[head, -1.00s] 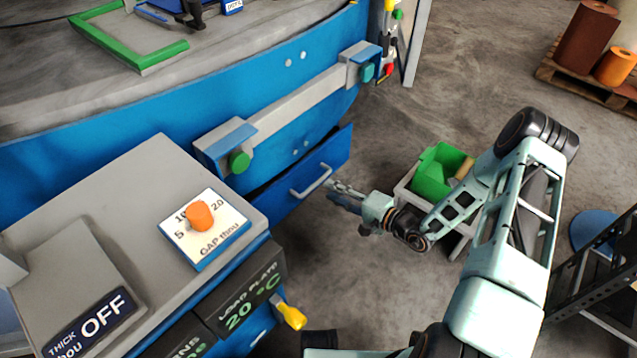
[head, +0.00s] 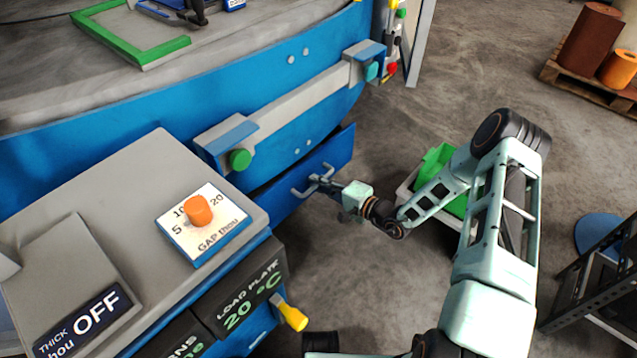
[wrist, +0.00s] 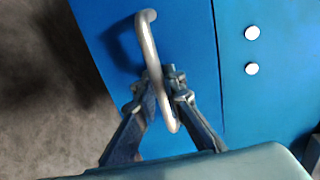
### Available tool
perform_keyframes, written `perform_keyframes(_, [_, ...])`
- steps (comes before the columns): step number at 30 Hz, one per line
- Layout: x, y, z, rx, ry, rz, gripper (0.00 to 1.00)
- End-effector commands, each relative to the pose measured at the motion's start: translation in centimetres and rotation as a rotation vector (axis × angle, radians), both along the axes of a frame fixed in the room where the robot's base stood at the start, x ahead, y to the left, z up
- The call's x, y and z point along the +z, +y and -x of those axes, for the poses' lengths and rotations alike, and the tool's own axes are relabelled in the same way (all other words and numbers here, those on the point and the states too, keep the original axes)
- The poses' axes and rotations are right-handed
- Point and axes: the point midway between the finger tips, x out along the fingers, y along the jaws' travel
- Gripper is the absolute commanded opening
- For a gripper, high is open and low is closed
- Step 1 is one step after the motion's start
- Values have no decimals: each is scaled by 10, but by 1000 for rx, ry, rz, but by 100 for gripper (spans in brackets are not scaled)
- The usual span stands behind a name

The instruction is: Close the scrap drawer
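The scrap drawer (head: 330,163) is a blue-fronted drawer low in the blue machine. Its front stands out a little from the body, with a dark gap along the top. Its grey bar handle (head: 302,194) also shows in the wrist view (wrist: 148,45). My gripper (head: 317,183) is at this handle, reaching in from the right. In the wrist view its two dark fingers (wrist: 165,95) are drawn close together, one on each side of the bar, and appear shut on it. Blur hides the exact contact. The drawer's inside is hidden.
A grey control box with an orange knob (head: 198,209) stands at the front left, with a yellow lever (head: 292,315) low on its side. A green bin (head: 436,160) sits behind my forearm. Concrete floor is free in front of the drawer.

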Motion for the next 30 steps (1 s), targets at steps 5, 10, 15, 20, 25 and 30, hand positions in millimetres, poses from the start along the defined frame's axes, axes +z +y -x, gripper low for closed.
perform_keyframes(5, [0, 0, 0, 0, 0, 0, 0])
perform_keyframes(10, [0, 0, 0, 0, 0, 0, 0])
perform_keyframes(15, [-1, 6, -5, 1, -2, 0, 0])
perform_keyframes(20, [-2, 27, -21, 3, -4, 1, 0])
perform_keyframes(25, [0, 39, -31, -1, -2, 0, 0])
perform_keyframes(30, [1, 39, -31, -2, -3, -2, 0])
